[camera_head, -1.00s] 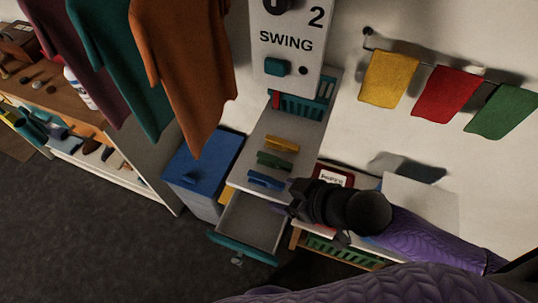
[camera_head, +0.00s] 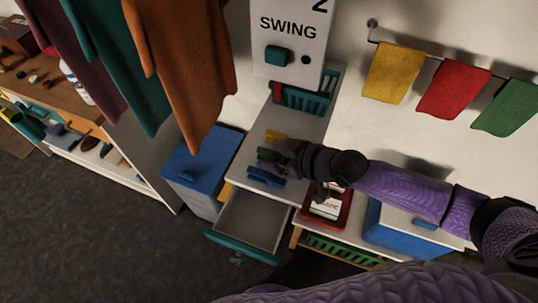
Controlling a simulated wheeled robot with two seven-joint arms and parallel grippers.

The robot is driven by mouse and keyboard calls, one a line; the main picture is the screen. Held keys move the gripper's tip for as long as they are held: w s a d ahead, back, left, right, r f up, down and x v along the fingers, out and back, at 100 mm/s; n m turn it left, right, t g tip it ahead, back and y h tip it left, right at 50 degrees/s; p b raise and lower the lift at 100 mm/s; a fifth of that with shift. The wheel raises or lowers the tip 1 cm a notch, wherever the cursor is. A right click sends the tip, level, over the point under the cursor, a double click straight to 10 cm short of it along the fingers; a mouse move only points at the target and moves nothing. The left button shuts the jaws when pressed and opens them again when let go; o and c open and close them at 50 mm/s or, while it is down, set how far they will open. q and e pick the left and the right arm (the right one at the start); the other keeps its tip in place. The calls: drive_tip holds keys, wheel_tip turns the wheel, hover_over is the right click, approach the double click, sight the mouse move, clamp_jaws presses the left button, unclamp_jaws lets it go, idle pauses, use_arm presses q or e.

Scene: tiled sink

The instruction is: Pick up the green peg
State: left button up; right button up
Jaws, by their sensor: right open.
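The green peg (camera_head: 264,154) lies on the grey counter (camera_head: 250,152) between a yellow peg behind it and a blue peg in front. Only its left end shows clearly; my right gripper hides the rest. My right gripper (camera_head: 277,160) comes in from the right and is at the green peg's right part, with its jaws open. I cannot tell whether the fingers touch the peg or are just above it. My left gripper is not in view.
The yellow peg (camera_head: 276,135) and blue peg (camera_head: 266,176) lie close to the green one. An open drawer (camera_head: 248,219) is below the counter. A blue bin (camera_head: 199,172) stands left. Hanging shirts (camera_head: 185,75) are at upper left.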

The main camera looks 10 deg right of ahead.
clamp_jaws()
drive_tip(key=shift+r, duration=0.1)
idle(0.3)
